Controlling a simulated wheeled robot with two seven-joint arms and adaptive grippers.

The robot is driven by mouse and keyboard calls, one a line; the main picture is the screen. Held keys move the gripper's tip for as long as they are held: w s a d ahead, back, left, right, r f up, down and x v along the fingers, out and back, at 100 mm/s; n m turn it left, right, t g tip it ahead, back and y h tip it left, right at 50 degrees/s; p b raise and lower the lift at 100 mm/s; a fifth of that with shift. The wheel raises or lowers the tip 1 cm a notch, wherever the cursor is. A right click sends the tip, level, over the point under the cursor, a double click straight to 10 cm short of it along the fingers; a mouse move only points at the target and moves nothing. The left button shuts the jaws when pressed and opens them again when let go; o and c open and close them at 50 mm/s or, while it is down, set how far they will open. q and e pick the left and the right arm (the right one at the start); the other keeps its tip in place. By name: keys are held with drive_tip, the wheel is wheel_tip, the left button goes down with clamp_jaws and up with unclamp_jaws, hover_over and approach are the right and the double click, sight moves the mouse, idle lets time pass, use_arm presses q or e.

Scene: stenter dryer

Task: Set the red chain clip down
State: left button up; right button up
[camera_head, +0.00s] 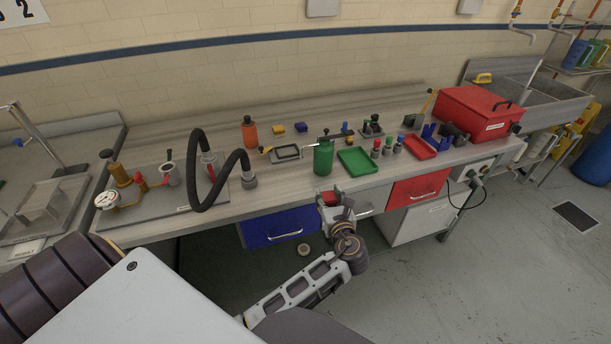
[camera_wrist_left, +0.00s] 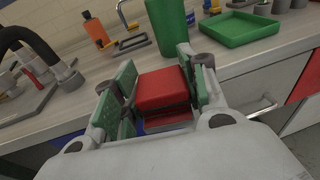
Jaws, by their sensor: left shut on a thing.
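My left gripper (camera_head: 336,203) is shut on the red chain clip (camera_wrist_left: 162,90), which also shows small in the head view (camera_head: 335,199). In the left wrist view the clip is a red block between the green-padded fingers (camera_wrist_left: 156,70). The gripper holds it near the bench's front edge, in front of a green bottle (camera_head: 323,158). I see nothing under the clip that it rests on. My right gripper is not in view.
The grey bench (camera_head: 285,194) has a narrow bare strip along its front. A green tray (camera_head: 357,161) lies right of the bottle and looks empty. A red tray (camera_head: 419,146) and red box (camera_head: 478,113) stand further right. A black hose (camera_head: 196,165) arches at the left.

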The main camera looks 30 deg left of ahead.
use_arm(q)
drive_tip(key=shift+s+a+r+n+g+y, duration=0.1)
drive_tip(key=shift+s+a+n+g+y, duration=0.4)
drive_tip(key=shift+s+a, duration=0.05)
drive_tip(key=shift+s+a+n+g+y, duration=0.3)
drive_tip(key=shift+s+a, duration=0.2)
drive_tip(key=shift+s, duration=0.05)
hover_over(301, 175)
drive_tip(key=f+v, duration=0.1)
drive_tip(key=v, duration=0.3)
drive_tip(key=shift+w+r+p, duration=0.1)
drive_tip(key=shift+p, duration=0.3)
drive_tip(key=shift+w+a, duration=0.3)
drive_tip(key=shift+a, duration=0.1)
drive_tip(key=shift+w+a+f, duration=0.3)
drive_tip(key=shift+w+a, duration=0.15)
drive_tip(key=shift+a, duration=0.05)
drive_tip(key=shift+w+a+f, duration=0.3)
drive_tip(key=shift+w+a, duration=0.2)
drive_tip(key=shift+a, duration=0.05)
drive_tip(key=shift+f, duration=0.15)
drive_tip(key=shift+f, duration=0.5)
